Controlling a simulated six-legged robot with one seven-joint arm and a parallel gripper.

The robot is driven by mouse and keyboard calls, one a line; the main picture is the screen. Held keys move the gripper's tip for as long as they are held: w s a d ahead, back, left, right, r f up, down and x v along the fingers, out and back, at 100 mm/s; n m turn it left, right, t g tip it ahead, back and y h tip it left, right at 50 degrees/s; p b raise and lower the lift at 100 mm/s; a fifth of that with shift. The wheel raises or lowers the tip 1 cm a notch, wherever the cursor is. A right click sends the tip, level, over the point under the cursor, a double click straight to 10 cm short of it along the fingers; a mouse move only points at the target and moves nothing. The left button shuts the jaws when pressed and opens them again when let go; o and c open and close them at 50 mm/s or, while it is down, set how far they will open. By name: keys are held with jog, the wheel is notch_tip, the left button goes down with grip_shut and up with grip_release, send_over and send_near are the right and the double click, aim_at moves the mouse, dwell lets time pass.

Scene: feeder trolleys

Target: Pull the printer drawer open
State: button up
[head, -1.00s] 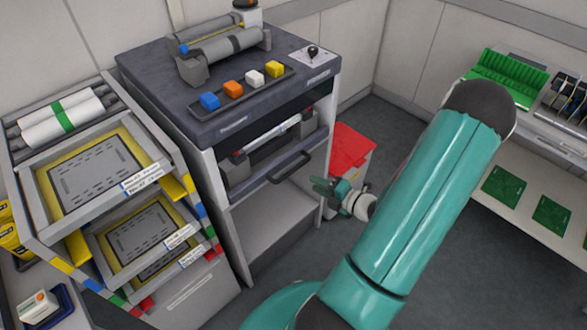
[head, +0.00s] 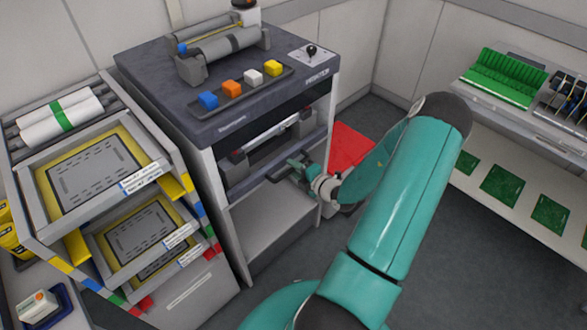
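The printer (head: 215,110) is a dark-topped cabinet with light side panels, left of centre in the head view. Its drawer (head: 237,186) has a dark front below the opening. The drawer's dark handle (head: 276,178) is partly hidden by my gripper. My gripper (head: 295,171) is at the right part of the handle, with its teal fingers by the bar. The fingers are small and overlap the handle, so I cannot tell whether they are open, shut or touching it.
A red-topped bin (head: 350,147) stands behind my arm, right of the printer. A stencil rack (head: 108,283) stands close on the left. A shelf with green boards (head: 503,184) is at the right. The floor in front of the printer and to the right is free.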

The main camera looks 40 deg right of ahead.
jog(key=shift+w, duration=0.4)
grip_shut()
jog(key=shift+s, duration=0.15)
jog(key=f+v, duration=0.3)
jog(key=v, duration=1.2)
jog(key=s+a+f+v, duration=0.1)
jog(key=f+v, duration=0.2)
jog(key=v, duration=1.3)
jog(key=shift+s+d+f, duration=0.2)
jog(key=shift+s+d, duration=0.15)
jog(key=shift+s, duration=0.1)
grip_release()
